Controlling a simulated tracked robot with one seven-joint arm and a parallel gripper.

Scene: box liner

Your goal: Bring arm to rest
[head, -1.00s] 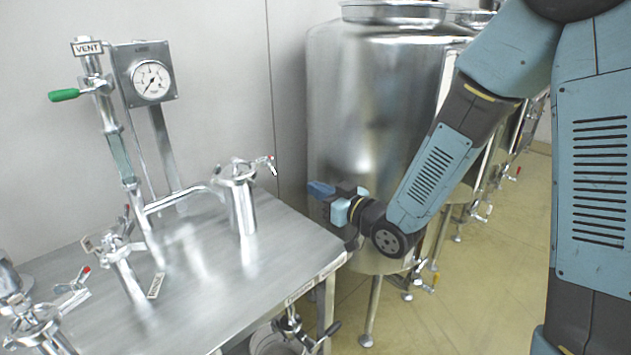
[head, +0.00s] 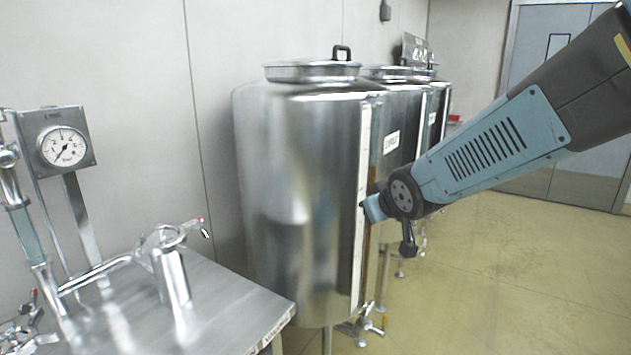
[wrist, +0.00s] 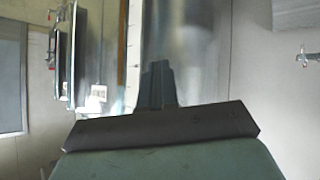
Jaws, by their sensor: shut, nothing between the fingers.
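My arm comes in from the upper right of the head view, its blue-grey forearm slanting down to the dark wrist joint. My gripper is seen in the wrist view (wrist: 157,85), where its dark fingers stand together, shut with nothing between them. In the head view the arm's end overlaps the right side of the front steel tank (head: 300,190); the fingers are hardly visible there. The tank's bright wall also fills the background behind the fingers in the wrist view (wrist: 205,55). I cannot tell how much gap lies between them.
A steel table (head: 225,310) with a pressure gauge (head: 62,147) and a capped metal pipe fitting (head: 172,275) stands at left. More tanks (head: 400,110) line the wall behind the front one. The yellowish floor (head: 510,270) at right is clear up to a grey door (head: 555,110).

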